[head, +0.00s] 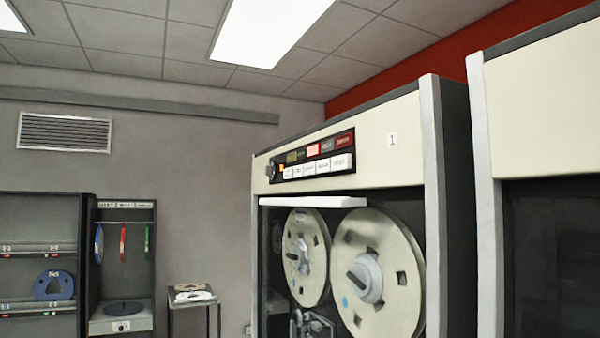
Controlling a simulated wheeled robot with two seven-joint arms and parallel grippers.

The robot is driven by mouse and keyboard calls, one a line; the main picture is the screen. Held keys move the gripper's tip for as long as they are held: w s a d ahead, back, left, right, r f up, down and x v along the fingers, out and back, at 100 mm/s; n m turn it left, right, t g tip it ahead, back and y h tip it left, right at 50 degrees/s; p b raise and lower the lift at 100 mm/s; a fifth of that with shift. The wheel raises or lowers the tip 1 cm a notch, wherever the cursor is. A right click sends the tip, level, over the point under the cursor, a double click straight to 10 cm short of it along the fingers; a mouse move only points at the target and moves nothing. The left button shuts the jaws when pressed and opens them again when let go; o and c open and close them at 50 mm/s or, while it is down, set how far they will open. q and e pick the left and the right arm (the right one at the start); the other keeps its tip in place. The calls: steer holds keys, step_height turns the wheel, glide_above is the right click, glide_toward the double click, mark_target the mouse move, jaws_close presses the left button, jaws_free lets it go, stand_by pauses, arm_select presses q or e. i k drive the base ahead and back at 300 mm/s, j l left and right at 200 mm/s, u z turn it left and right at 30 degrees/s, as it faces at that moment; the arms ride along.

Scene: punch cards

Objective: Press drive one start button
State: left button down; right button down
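Tape drive one (370,140) is a tall cream and grey cabinet on the right, marked with a "1" label (392,140). Its dark control panel (311,155) sits on the upper front. The panel has a top row of small coloured lamps, one brightly lit orange-red (312,149). Below is a row of white buttons (318,165) with lettering too small to read surely, so I cannot tell which is start. A small orange light shows at the row's left end. Two tape reels (378,275) are mounted below. Neither of my grippers is in view.
A second cabinet (540,110) stands close on the right. At the left are a shelf rack with a blue reel (54,285), a unit with hanging coloured reels (122,242), and a small table (194,300) with discs on it.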

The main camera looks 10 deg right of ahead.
mark_target(298, 171)
steer(key=j+z, duration=0.15)
steer(key=z, duration=0.3)
steer(key=j+z, duration=0.15)
steer(key=z, duration=0.35)
steer(key=j+z, duration=0.25)
steer(key=j, duration=0.25)
steer(key=k+j+z, duration=0.1)
steer(key=j+z, duration=0.15)
steer(key=j, duration=0.25)
steer(key=k+j+z, duration=0.1)
steer(key=j+z, duration=0.2)
steer(key=j, duration=0.2)
steer(key=k+j, duration=0.1)
steer(key=j, duration=0.3)
steer(key=k+j, duration=0.15)
steer(key=j, duration=0.2)
steer(key=k+j, duration=0.1)
steer(key=j, duration=0.3)
steer(key=z, duration=0.05)
